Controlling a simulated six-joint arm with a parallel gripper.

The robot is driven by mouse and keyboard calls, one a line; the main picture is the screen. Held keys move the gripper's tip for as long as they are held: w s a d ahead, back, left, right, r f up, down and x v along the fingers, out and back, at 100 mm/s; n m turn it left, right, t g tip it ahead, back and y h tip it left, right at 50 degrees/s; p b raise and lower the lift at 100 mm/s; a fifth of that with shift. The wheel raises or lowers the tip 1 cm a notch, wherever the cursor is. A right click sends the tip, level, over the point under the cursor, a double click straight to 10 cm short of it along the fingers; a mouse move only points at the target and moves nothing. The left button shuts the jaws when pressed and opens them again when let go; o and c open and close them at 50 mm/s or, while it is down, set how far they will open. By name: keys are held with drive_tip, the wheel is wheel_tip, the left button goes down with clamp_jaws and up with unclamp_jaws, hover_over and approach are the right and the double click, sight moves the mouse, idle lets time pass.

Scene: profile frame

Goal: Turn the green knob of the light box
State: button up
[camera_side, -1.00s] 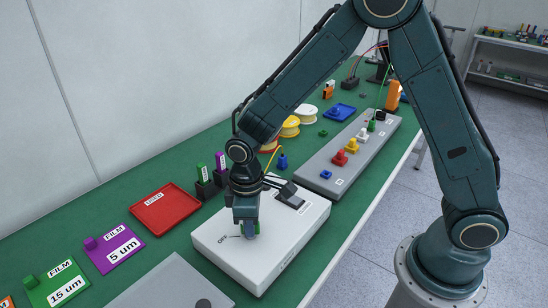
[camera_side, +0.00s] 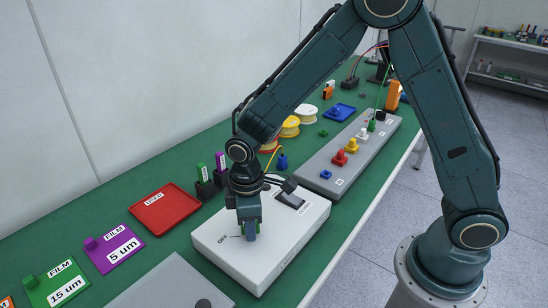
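The white light box (camera_side: 265,272) lies on the green bench, with the word OFF printed on its top at the left and a dark window towards its back. My gripper (camera_side: 250,232) points straight down at the top of the box, beside the OFF mark. The green knob (camera_side: 258,228) is mostly hidden by the gripper; a strip of green shows beside the near, bluish finger. The gripper is down at the knob's level. The far finger is hidden, so I cannot tell whether the fingers press on the knob.
A red tray (camera_side: 165,208) and dark holders with green and purple sticks (camera_side: 205,180) stand left of the box. A grey panel with coloured plugs (camera_side: 345,180) lies behind it on the right. A grey plate (camera_side: 165,290) lies in front on the left.

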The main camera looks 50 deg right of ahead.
drive_tip(key=shift+r, duration=0.1)
wheel_tip(320, 180, up, 14)
drive_tip(key=shift+f, duration=0.2)
idle(0.7)
idle(0.3)
drive_tip(key=s+d+r+m+t, duration=0.2)
drive_tip(key=s+d+r+m, duration=0.2)
drive_tip(key=s, duration=0.5)
drive_tip(key=s+d+r+m+t, duration=0.3)
drive_tip(key=s+d+r+m, duration=0.2)
drive_tip(key=s+d, duration=0.4)
drive_tip(key=shift+s+d+t, duration=0.25)
drive_tip(key=shift+s+t, duration=0.05)
drive_tip(key=shift+s, duration=0.4)
